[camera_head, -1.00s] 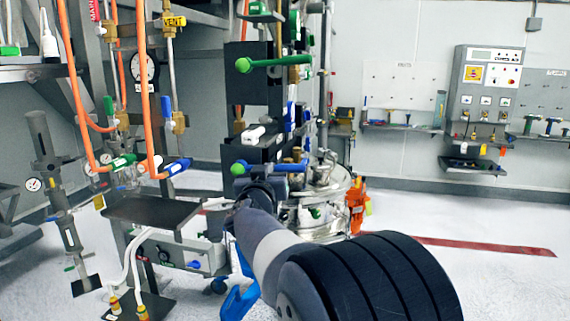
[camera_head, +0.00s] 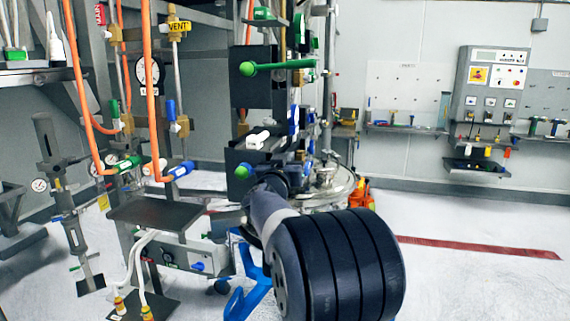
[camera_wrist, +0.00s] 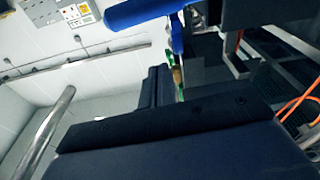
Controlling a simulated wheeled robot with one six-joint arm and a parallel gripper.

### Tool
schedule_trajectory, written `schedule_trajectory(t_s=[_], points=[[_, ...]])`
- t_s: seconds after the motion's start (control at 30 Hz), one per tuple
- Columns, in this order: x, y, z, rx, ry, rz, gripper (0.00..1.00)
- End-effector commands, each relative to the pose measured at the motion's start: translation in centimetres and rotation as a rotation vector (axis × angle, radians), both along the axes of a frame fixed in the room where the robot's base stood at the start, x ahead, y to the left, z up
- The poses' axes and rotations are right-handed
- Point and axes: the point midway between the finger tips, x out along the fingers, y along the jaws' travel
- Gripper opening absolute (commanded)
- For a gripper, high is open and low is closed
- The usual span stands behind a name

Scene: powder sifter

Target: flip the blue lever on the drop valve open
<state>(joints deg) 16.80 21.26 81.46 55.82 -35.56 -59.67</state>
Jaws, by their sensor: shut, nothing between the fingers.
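The drop valve's blue lever sits low on the dark valve column in the head view, with a green ball (camera_head: 242,171) at its left end. My arm hides most of the lever there. In the wrist view a blue bar, which looks like this lever (camera_wrist: 140,12), crosses the top edge close to the camera. My gripper (camera_wrist: 158,82) is shut and empty below the bar, with a visible gap between them in the picture. Whether any part touches the lever I cannot tell. In the head view the fingertips are hidden behind my wrist.
A green lever (camera_head: 275,66) sits higher on the same column. A steel vessel (camera_head: 330,190) stands behind my arm. A dark platform (camera_head: 155,212) with a control box (camera_head: 190,258) and a blue frame (camera_head: 250,285) stand to the left and below. The floor at right is open.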

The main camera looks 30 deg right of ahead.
Motion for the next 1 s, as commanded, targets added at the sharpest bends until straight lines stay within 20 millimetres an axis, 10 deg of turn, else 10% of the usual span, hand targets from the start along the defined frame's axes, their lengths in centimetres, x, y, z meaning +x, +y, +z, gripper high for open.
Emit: schedule_trajectory(t_s=[0.23,0.5,1.0], points=[[3.3,-3.4,0.8,0.001,0.0,-0.001,0.0],[2.4,-2.9,-2.9,0.001,0.002,0.001,0.0],[2.3,-2.8,-3.4,0.002,-0.002,0.0,0.0]])
